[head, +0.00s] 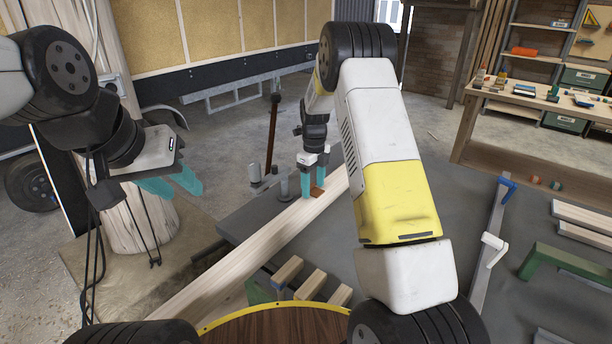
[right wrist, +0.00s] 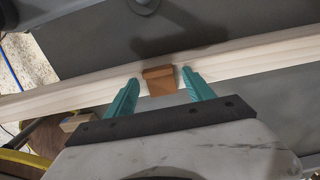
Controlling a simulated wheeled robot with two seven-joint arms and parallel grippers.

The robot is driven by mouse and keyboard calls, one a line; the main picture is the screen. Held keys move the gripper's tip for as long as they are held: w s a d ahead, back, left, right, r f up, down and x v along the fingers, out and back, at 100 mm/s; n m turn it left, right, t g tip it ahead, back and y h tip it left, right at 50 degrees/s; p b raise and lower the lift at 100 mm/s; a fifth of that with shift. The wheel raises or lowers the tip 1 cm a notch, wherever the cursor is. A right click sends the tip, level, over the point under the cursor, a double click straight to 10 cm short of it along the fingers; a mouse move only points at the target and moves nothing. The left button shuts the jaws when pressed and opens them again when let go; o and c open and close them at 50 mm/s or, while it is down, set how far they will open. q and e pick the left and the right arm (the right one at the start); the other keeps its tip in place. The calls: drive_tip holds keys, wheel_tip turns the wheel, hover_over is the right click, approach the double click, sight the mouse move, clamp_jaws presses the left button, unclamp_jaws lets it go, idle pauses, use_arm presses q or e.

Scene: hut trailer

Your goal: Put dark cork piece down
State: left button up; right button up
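The dark cork piece (head: 317,191) is a small reddish-brown block at the long pale wooden beam (head: 262,238). In the right wrist view the cork piece (right wrist: 160,80) appears to lie on the beam (right wrist: 235,62). My right gripper (head: 313,184) is over the beam. Its teal fingers (right wrist: 160,77) stand on either side of the cork piece, with a visible gap on each side. My left gripper (head: 172,184) hangs open and empty at the left, away from the beam, near the thick wooden post.
Short wood pieces (head: 308,284) lie in front of the beam on the grey table (head: 395,262). A clamp (head: 490,245) and a green bracket (head: 565,262) are at the right. A metal post (head: 284,186) stands beside the beam, close to my right gripper. A workbench (head: 545,102) is at the back right.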

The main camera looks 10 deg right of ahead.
sight(313, 191)
drive_tip(key=shift+r, duration=0.1)
drive_tip(key=s+d+r+n+t+y, duration=0.1)
drive_tip(key=s+r+n, duration=0.15)
drive_tip(key=r, duration=0.75)
drive_tip(key=s+r+n, duration=0.2)
drive_tip(key=s+r, duration=0.1)
drive_tip(key=r, duration=0.6)
drive_tip(key=s+r+n+t+y, duration=0.1)
drive_tip(key=s+r+n+t, duration=0.1)
drive_tip(key=s+r+n, duration=0.65)
drive_tip(key=s+f+n+t, duration=0.1)
drive_tip(key=s+n+t, duration=0.2)
drive_tip(key=s+n, duration=1.1)
drive_tip(key=s, duration=0.6)
drive_tip(key=shift+s+a+f+n, duration=0.25)
drive_tip(key=shift+s+f+n, duration=0.05)
drive_tip(key=shift+s+f, duration=0.1)
